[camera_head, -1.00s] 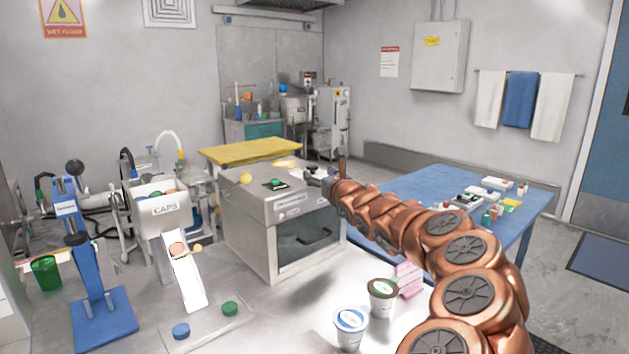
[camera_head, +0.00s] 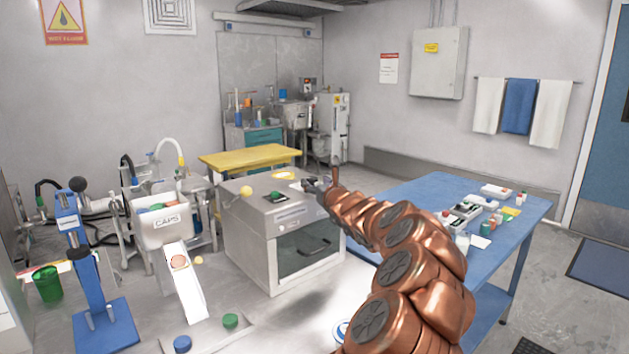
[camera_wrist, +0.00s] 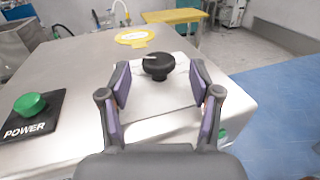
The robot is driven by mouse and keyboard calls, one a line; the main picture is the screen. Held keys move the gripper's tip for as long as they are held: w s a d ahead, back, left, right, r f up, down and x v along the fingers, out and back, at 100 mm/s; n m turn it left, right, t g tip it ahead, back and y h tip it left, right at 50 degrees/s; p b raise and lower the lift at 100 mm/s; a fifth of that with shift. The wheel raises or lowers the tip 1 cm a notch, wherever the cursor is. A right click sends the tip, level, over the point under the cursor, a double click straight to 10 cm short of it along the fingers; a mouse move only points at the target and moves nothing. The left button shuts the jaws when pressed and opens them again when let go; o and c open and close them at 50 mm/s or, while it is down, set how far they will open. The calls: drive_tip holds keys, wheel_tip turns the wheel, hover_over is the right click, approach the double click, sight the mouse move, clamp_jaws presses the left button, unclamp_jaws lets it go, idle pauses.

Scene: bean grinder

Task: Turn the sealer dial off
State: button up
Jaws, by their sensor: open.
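The sealer (camera_head: 285,235) is a grey metal box with a dark front window, in the middle of the head view. Its black dial (camera_wrist: 158,66) stands on a white plate (camera_wrist: 150,105) on the sealer's top in the wrist view. My gripper (camera_wrist: 160,82) is open, with its two purple-padded fingers on either side of the dial in the picture, the dial lying slightly beyond the fingertips. I cannot tell whether either finger touches it. In the head view my gripper (camera_head: 322,184) is small over the sealer's right top edge, and the dial is hard to make out there.
A green button (camera_wrist: 30,104) on a black POWER plate lies left on the sealer top. A yellow tag (camera_wrist: 136,38) lies behind the dial. A blue table (camera_head: 420,190) with small items stands right. The caps bin (camera_head: 165,225) stands left.

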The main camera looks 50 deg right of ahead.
drive_tip(key=shift+w+d, duration=0.2)
drive_tip(key=shift+w, duration=0.4)
drive_tip(key=c, duration=1.1)
